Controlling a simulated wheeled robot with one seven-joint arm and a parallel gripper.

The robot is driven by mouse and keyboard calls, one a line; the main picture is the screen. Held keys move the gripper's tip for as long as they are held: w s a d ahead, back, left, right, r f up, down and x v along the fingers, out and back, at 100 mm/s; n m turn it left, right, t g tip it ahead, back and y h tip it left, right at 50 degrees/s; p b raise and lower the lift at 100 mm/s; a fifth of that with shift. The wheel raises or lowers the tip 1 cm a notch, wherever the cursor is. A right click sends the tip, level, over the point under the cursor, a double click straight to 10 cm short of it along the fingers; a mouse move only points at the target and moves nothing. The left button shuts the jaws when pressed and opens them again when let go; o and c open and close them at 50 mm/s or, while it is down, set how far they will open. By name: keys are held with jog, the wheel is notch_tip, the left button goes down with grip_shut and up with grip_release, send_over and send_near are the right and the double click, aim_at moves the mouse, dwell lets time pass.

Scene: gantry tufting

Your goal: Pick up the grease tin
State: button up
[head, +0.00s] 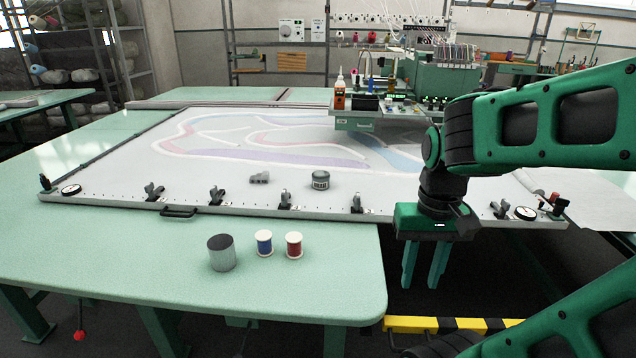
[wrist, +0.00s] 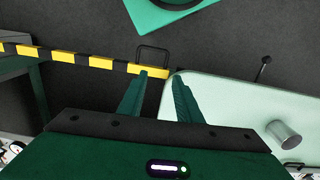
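A small squat grey tin with a dark label (head: 320,179), which looks like the grease tin, stands upright on the near part of the white stretched cloth. My gripper (head: 421,284) points down to the right of the table's near corner, over the dark floor. It is open and empty, well to the right of the tin and apart from it. The tin is not recognisable in the wrist view.
On the green table (head: 330,290) stand a grey cylinder with a dark top (head: 221,254), a blue spool (head: 264,243) and a red spool (head: 294,245). Black clamps (head: 285,200) line the frame's near edge. A grey lump (head: 260,178) lies left of the tin. The tufting head (head: 356,122) stands behind.

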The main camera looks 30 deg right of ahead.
jog(key=o, duration=0.5)
jog(key=shift+s+r, duration=0.25)
jog(key=o, duration=0.5)
jog(key=shift+w+d+r, duration=0.2)
jog(key=shift+r, duration=0.2)
jog(key=w+d+r+n, duration=0.1)
jog(key=w+d+r, duration=0.2)
jog(key=w, duration=0.7)
jog(key=shift+n+t+h, duration=0.3)
jog(key=shift+t, duration=0.1)
jog(key=n+t+y, duration=0.1)
jog(key=n+t, duration=0.3)
jog(key=n, duration=0.3)
send_near(322, 174)
jog(key=f, duration=0.1)
jog(key=shift+w+x, duration=0.2)
jog(key=shift+x, duration=5.15)
